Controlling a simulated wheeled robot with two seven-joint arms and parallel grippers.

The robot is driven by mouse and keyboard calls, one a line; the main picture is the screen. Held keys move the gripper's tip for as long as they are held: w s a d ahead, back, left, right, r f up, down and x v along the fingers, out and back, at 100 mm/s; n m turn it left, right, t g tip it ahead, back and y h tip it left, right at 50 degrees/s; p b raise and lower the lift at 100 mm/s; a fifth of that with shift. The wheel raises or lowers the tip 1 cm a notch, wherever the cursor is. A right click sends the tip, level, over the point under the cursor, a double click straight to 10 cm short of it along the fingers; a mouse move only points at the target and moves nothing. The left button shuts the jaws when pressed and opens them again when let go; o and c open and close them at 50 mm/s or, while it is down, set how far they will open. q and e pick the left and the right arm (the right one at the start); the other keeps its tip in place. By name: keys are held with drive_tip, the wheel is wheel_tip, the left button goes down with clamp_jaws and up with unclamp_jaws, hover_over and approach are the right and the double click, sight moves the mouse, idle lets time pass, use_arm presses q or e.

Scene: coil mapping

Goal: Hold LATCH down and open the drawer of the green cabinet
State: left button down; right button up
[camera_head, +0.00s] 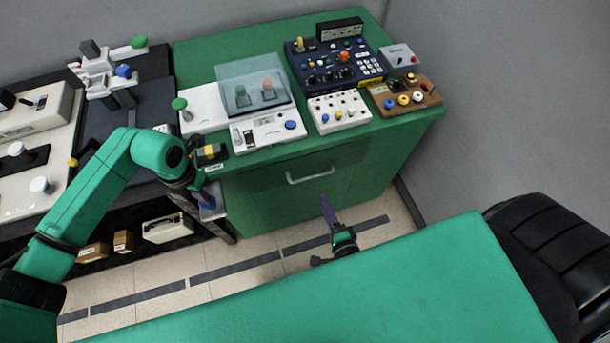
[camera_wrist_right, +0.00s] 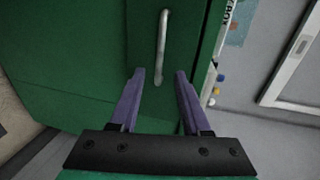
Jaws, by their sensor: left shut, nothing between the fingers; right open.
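The green cabinet (camera_head: 390,165) has a drawer front with a pale bar handle (camera_head: 310,178). The handle also shows in the right wrist view (camera_wrist_right: 162,45), upright there and just beyond the fingertips. My right gripper (camera_head: 327,203) is open, below and in front of the handle; its purple fingers (camera_wrist_right: 160,76) stand either side of the handle's line, apart from it. A black and yellow device (camera_head: 209,153) with a small white label sits at the cabinet's front left corner; its lettering is unreadable. My left gripper (camera_head: 207,200) is shut and empty, just below that device. Whether it touches anything is unclear.
Several devices stand on the cabinet top, including a clear-covered box (camera_head: 255,85), a dark blue panel (camera_head: 335,65) and a brown block (camera_head: 404,95). A dark rack (camera_head: 125,220) stands left.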

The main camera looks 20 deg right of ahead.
sight(313, 176)
drive_tip(key=x, duration=1.2)
drive_tip(key=shift+d, duration=0.2)
clamp_jaws()
idle(0.7)
